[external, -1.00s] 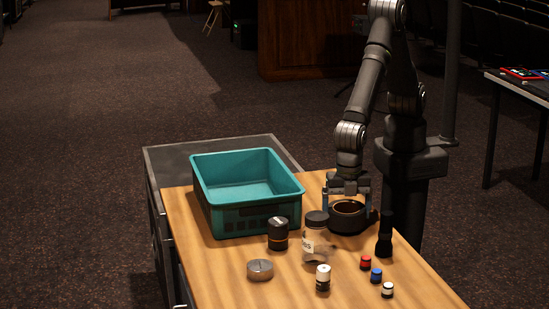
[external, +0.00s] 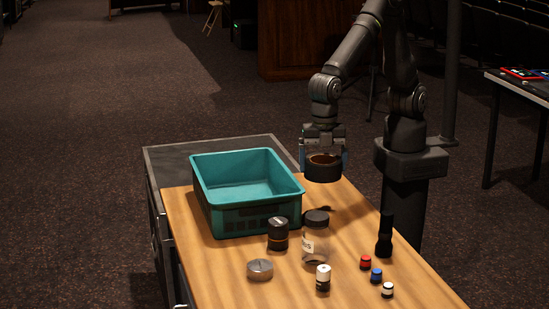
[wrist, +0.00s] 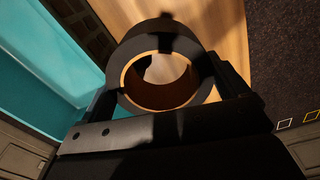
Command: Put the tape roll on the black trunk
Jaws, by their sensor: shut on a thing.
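The tape roll (external: 323,172) is a thick black ring with a brown inner core. My gripper (external: 323,155) is shut on it and holds it above the wooden tabletop, just right of the teal bin. In the wrist view the tape roll (wrist: 137,50) sits between the fingers, and bare wood shows through its hole. The black trunk (external: 168,158) has a dark flat top with a lighter edge. It lies at the back left, behind and beside the wooden top, and the teal bin hides part of it.
The empty teal bin (external: 246,196) stands between the roll and the trunk. A clear jar with a dark lid (external: 316,235), a black canister (external: 278,234), a flat tin (external: 260,269), a black flashlight (external: 385,236) and several small bottles occupy the front. The trunk's visible top is clear.

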